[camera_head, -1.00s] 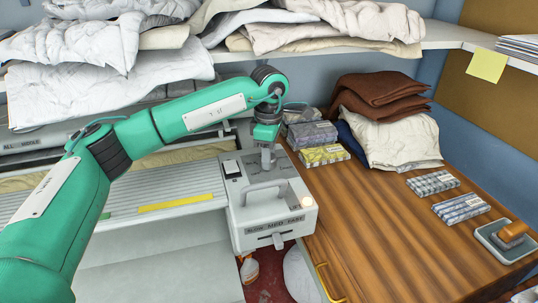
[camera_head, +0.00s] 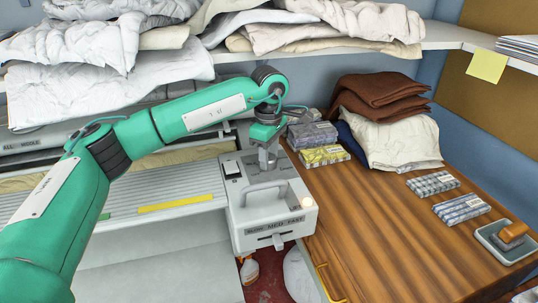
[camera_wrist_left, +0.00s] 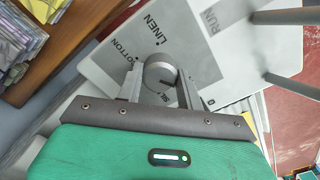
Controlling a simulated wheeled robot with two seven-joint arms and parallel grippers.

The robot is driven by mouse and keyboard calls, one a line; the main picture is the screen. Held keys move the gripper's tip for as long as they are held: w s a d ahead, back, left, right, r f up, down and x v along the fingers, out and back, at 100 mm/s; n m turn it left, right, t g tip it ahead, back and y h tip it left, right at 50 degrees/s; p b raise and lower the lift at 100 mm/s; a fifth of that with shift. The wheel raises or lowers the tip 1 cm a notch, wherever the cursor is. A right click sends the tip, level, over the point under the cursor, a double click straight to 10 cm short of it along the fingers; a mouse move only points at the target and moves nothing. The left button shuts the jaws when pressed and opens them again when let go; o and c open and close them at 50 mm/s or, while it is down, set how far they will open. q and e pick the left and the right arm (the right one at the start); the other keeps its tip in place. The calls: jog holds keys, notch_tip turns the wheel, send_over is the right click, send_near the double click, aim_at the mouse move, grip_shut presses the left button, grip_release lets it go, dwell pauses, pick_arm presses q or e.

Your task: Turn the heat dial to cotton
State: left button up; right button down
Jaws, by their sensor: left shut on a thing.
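I cannot clearly tell which label the dial points to. In the head view my left gripper (camera_head: 267,160) reaches down onto the box's back, hiding the dial. My right gripper is not in view.
A grey handle (camera_head: 265,188) arches over the box just in front of my gripper. Wrapped packs (camera_head: 322,155) and folded cloths (camera_head: 390,140) lie on the wooden counter (camera_head: 370,220) to the right. A shelf of linens (camera_head: 320,25) runs behind my arm.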

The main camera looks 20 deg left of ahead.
pick_arm(q)
jog(key=o, duration=1)
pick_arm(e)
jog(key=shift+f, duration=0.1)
pick_arm(q)
notch_tip(320, 180, up, 12)
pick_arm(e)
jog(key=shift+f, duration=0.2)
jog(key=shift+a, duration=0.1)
